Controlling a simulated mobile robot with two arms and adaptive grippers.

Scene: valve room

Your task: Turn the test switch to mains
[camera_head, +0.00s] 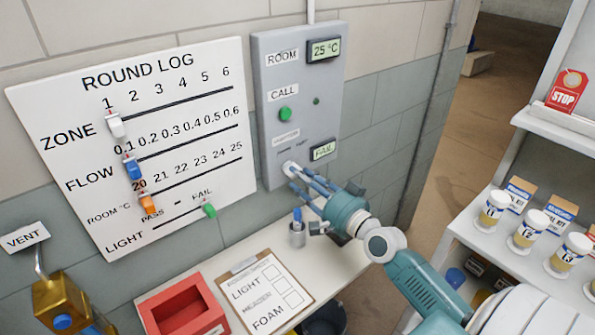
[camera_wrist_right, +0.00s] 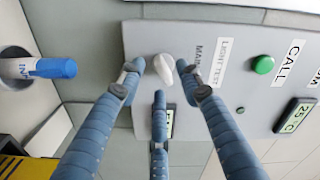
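The test switch is a white knob (camera_head: 289,168) low on the grey wall panel (camera_head: 268,60), under a LIGHT TEST label (camera_wrist_right: 222,62). It also shows in the right wrist view (camera_wrist_right: 163,68), with a label starting MAIN beside it; I cannot tell its exact setting. A small display (camera_head: 323,150) beside it seems to read FAIL. My right gripper (camera_head: 300,178) is at the knob. In the wrist view its blue fingers (camera_wrist_right: 158,82) are spread around the knob, with a gap on the left; contact on the right is unclear. My left gripper is not in view.
The panel also has a green CALL button (camera_head: 285,114) and a 25 °C display (camera_head: 324,48). The ROUND LOG board (camera_head: 190,80) hangs to the left. Below are a metal cup (camera_head: 297,236) holding a blue marker, a clipboard (camera_head: 262,290) and a red tray (camera_head: 180,305).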

